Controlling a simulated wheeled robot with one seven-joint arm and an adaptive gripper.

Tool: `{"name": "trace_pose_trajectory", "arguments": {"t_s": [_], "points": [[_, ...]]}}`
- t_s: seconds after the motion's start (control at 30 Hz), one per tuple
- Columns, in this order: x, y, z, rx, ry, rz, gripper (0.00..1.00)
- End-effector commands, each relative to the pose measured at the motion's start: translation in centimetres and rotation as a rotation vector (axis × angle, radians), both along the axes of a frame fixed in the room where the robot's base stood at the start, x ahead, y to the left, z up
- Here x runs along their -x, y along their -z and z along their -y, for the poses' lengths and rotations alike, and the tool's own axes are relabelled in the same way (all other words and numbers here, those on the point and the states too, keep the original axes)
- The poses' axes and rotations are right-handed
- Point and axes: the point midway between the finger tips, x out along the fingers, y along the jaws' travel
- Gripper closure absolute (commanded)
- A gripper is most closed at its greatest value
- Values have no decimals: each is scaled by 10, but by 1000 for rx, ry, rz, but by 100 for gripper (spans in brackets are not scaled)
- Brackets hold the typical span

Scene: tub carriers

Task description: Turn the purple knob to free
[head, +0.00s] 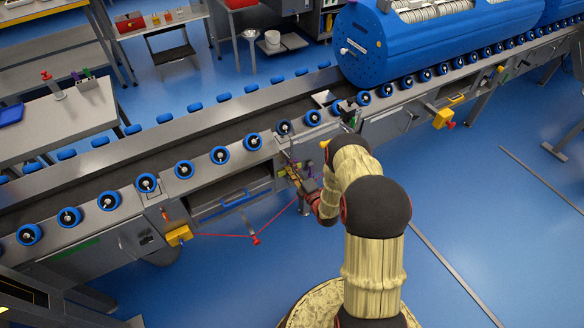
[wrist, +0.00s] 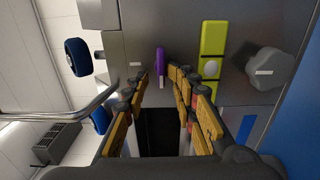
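The purple knob (wrist: 160,61) shows in the wrist view as a narrow upright bar on a grey metal panel (wrist: 135,48). A small white mark (wrist: 135,64) is on the panel to its left. My gripper (wrist: 159,80) is open, with its yellow-padded fingers pointing at the panel. The knob's lower end lies in line with the gap between the fingertips, with space seen on both sides. I cannot tell how far the tips are from the panel. In the head view my gripper (head: 293,172) is at the conveyor's front side, and the knob is not clearly visible there.
Right of the knob are a lime-yellow plate (wrist: 212,48) with a white button and a grey lobed knob (wrist: 271,68). A metal rail curves in at left. In the head view a blue tub (head: 410,45) lies on the roller conveyor, and a red cord (head: 225,236) hangs along its front.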

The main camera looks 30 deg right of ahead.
Motion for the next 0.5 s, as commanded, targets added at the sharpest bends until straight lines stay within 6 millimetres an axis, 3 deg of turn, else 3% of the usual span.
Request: {"name": "trace_pose_trajectory", "arguments": {"t_s": [0.33, 0.5], "points": [[4, 1, 1, -2, 3, -3, 74], [23, 3, 2, -3, 5, -7, 74]]}}
